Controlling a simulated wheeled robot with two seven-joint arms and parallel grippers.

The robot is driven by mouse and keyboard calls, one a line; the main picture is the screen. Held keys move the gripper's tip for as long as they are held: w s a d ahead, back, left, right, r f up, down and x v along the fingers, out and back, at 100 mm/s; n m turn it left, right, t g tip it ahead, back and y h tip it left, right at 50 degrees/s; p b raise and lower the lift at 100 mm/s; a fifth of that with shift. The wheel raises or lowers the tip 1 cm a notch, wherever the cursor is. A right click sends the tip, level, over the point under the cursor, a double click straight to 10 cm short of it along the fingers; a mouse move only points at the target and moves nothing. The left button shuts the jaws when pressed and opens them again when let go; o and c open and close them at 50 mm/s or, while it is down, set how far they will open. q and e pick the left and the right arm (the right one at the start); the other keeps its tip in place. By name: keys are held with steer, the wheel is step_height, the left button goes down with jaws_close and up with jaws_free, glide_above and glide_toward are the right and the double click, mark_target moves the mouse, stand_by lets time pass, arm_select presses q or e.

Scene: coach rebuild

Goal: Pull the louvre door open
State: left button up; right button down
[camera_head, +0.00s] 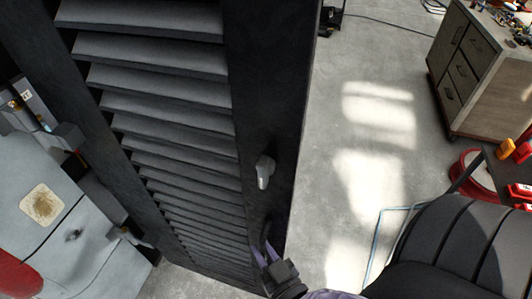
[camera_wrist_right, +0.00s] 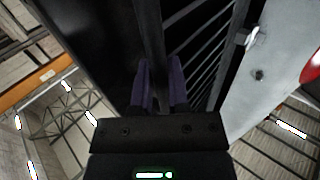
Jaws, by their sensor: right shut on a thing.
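The black louvre door (camera_head: 170,92) fills the left middle of the head view, with many slanted slats and a broad plain stile (camera_head: 268,80) on its right. A light grey knob or latch (camera_head: 264,172) sits on the stile. Below it is a dark pull handle (camera_head: 268,232). My right gripper (camera_head: 264,256) is at this handle, its purple fingers shut on it. In the right wrist view, a dark bar (camera_wrist_right: 152,35) runs between the fingers (camera_wrist_right: 161,85). The exact grip is hard to see, dark on dark. My left gripper is not in view.
Grey equipment with a tan patch (camera_head: 42,205) and a red part (camera_head: 18,275) shows left of the door. Concrete floor (camera_head: 340,130) is open to its right. A drawer cabinet (camera_head: 480,75) and a red round item (camera_head: 478,175) stand at the right.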

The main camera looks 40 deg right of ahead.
steer(key=c, duration=0.6)
jaws_free()
steer(key=shift+w, duration=0.15)
steer(key=shift+c, duration=0.2)
steer(key=s+a, duration=0.1)
steer(key=s, duration=0.9)
steer(key=shift+b, duration=0.45)
